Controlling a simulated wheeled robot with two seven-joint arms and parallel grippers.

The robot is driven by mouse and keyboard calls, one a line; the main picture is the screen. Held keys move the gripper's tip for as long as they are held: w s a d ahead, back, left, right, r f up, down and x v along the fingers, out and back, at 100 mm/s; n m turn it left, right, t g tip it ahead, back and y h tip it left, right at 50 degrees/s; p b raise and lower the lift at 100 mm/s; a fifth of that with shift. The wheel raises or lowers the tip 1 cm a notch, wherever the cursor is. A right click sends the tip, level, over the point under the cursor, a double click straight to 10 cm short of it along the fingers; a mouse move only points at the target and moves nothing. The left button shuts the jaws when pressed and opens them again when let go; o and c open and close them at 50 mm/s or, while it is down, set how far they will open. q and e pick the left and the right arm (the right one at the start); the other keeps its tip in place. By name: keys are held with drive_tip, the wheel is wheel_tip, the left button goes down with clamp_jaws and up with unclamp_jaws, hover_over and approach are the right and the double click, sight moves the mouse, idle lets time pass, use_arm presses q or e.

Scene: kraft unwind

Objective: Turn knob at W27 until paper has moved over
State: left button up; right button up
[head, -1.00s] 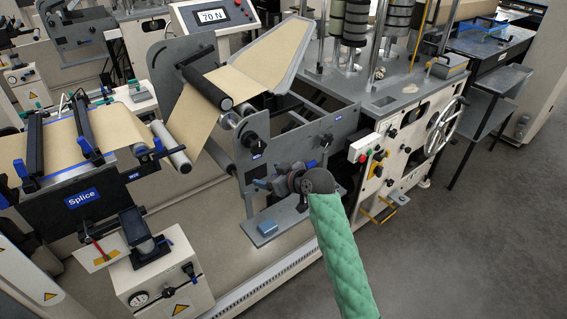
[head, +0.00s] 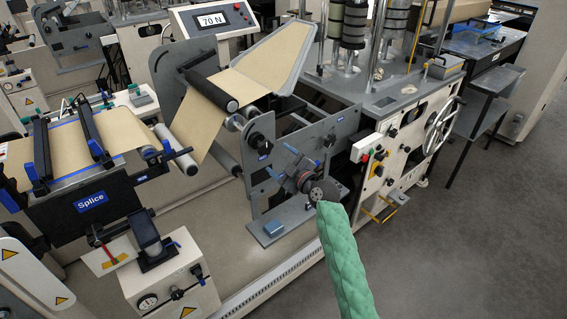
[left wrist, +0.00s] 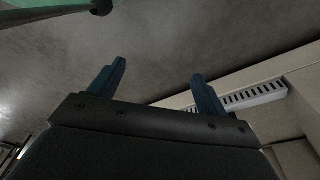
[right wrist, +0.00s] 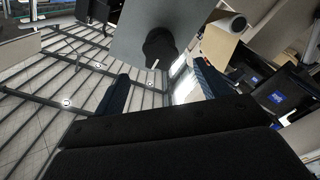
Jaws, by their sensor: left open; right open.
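A black round knob (head: 255,139) sits on the grey side plate of the unwind stand, above a small blue label too small to read. I cannot confirm that it is W27. My right gripper (head: 281,161) is open, just below and right of this knob, apart from it. In the right wrist view a black knob (right wrist: 159,46) shows beyond and between the open fingers (right wrist: 160,82), untouched. Kraft paper (head: 202,110) runs over the rollers to the splice table. My left gripper (left wrist: 157,72) is open and empty above the floor, outside the head view.
The splice table (head: 100,215) stands left, with a white control box (head: 170,280) in front. A flat foot plate with a blue block (head: 273,227) lies below my right gripper. A white panel with buttons and a handwheel (head: 440,125) stands right. Open floor is at the right.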

sight(267, 149)
drive_tip(key=x, duration=0.4)
drive_tip(key=shift+w+a, duration=0.1)
drive_tip(key=shift+w, duration=0.05)
drive_tip(key=shift+w+a, duration=0.2)
drive_tip(key=shift+w, duration=0.15)
drive_tip(key=shift+w+a+f+b, duration=0.1)
drive_tip(key=shift+w+a+b, duration=0.25)
drive_tip(key=shift+w+b, duration=0.2)
use_arm(q)
drive_tip(key=shift+w+d+r+b, duration=0.15)
drive_tip(key=shift+d+r, duration=0.05)
drive_tip(key=shift+r, duration=0.5)
drive_tip(key=shift+w+d+r+b, duration=0.15)
drive_tip(key=shift+w+d+r, duration=0.1)
drive_tip(key=shift+r, duration=0.45)
drive_tip(key=shift+w+d+r+b, duration=0.1)
drive_tip(key=shift+d+r+b, duration=0.1)
drive_tip(key=shift+r, duration=0.5)
use_arm(e)
drive_tip(key=shift+x, duration=1.1)
drive_tip(key=shift+a, duration=0.1)
